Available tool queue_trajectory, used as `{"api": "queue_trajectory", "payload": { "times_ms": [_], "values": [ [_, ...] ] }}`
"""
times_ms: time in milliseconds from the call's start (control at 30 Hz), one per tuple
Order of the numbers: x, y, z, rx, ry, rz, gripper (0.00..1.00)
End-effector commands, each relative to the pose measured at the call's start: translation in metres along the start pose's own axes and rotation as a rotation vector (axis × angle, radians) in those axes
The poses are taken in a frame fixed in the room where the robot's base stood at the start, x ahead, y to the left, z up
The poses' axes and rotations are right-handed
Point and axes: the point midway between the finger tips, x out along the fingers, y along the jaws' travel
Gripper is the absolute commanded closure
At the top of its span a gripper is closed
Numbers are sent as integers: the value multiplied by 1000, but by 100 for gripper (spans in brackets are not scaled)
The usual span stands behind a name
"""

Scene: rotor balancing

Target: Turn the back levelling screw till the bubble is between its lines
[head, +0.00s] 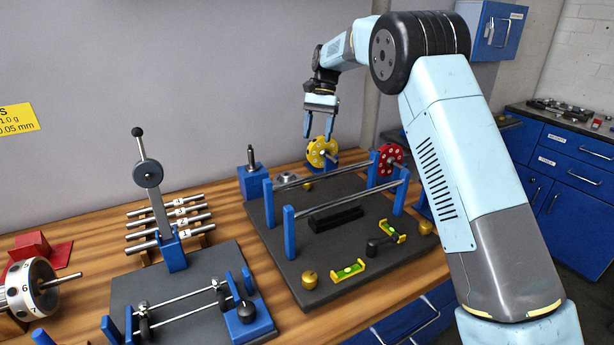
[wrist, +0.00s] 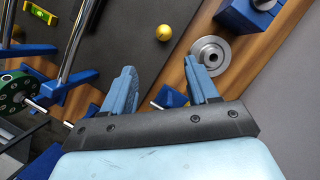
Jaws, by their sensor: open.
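The back brass screw (head: 308,186) is a small round knob at the far edge of the dark base plate (head: 283,245). It also shows in the wrist view (wrist: 163,32), ahead of my fingertips and apart from them. My gripper (head: 319,128) is open and empty, fingers down, above the back of the plate; the wrist view shows its spread fingers (wrist: 162,78). Two other brass screws, front (head: 309,279) and right (head: 425,228), are at the plate's edges. Two yellow-framed green levels, front (head: 348,271) and right (head: 391,232), lie on the plate. Their bubbles are too small to read.
Blue posts (head: 289,218) carry steel rails over the plate. A yellow disc (head: 322,152) and a red disc (head: 391,160) stand near the back. A grey ring (wrist: 211,56) lies near my right fingertip in the wrist view. A blue block (head: 253,181) stands back left.

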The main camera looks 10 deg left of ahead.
Motion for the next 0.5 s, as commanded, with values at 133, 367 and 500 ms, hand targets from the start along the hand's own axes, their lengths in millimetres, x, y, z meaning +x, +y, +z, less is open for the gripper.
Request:
{"api": "queue_trajectory", "payload": {
  "times_ms": [133,367,500],
  "values": [
    [9,-11,2,-6,-9,9,41],
    [37,-15,6,-12,-11,13,41],
    [62,-15,7,-14,-11,14,41]
  ]
}}
